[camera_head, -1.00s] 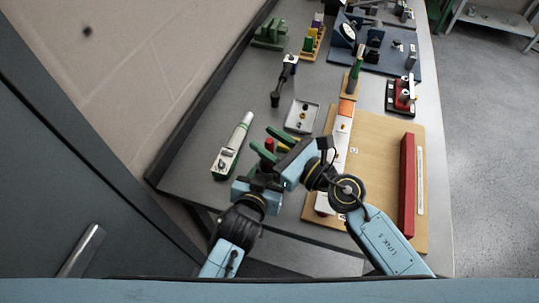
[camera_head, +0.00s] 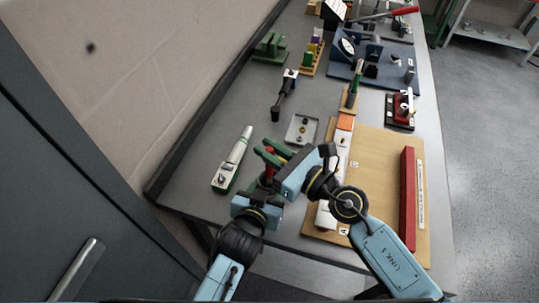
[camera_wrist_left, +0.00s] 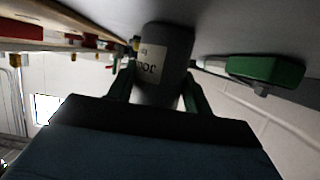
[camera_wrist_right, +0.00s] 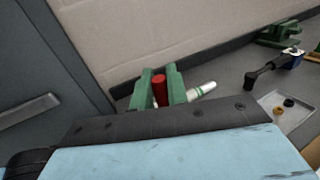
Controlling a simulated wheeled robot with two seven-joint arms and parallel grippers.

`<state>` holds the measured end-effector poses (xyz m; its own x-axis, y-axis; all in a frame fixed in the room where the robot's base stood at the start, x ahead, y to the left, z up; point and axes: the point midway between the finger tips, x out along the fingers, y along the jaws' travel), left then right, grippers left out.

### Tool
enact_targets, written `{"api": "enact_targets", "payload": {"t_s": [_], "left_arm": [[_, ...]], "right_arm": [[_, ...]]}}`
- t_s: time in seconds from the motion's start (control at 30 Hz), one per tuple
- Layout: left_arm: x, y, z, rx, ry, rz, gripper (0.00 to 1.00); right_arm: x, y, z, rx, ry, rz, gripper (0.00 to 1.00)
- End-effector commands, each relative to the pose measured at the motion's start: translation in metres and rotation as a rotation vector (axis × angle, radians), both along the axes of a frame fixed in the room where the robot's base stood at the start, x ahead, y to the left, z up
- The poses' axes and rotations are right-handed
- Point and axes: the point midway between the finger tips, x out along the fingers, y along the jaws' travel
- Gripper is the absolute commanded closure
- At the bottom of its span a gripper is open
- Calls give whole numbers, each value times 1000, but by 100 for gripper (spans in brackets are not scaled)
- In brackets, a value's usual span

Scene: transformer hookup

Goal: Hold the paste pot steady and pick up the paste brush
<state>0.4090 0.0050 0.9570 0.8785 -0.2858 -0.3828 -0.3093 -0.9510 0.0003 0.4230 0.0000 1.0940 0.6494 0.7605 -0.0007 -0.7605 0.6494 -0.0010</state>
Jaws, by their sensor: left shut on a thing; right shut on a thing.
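The paste pot (camera_wrist_left: 165,52) is a dark grey cylinder with a pale label, seen upside down in the left wrist view. My left gripper (camera_head: 264,184) is shut on it, one green finger on each side. The paste brush shows its red handle (camera_wrist_right: 160,89) in the right wrist view, between the green fingers of my right gripper (camera_wrist_right: 159,84). My right gripper is shut on this handle, above the pot and the left gripper in the head view. The brush's lower end is hidden, so I cannot tell whether it is still inside the pot.
A white and green tool (camera_head: 232,160) lies left of the grippers. A grey tray (camera_head: 301,129) with small parts and a black-handled tool (camera_head: 284,96) lie farther back. A wooden board (camera_head: 378,170) with a red bar (camera_head: 407,200) is on the right.

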Motion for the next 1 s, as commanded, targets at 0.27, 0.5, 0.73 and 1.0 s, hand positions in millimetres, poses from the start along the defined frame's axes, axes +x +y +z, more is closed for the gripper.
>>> {"api": "enact_targets", "payload": {"t_s": [0.27, 0.5, 0.73, 1.0], "left_arm": [[0, 0, 0, -1, 1, 0, 78], [0, 0, 0, 0, 1, 0, 78], [0, 0, 0, 0, 1, 0, 78], [0, 0, 0, 0, 0, 0, 28]], "right_arm": [[0, 1, 48, 7, -4, -1, 100], [0, 0, 76, 2, -2, -1, 100], [0, 0, 79, 1, 1, -1, 100], [0, 0, 79, 1, 0, -1, 100]]}}
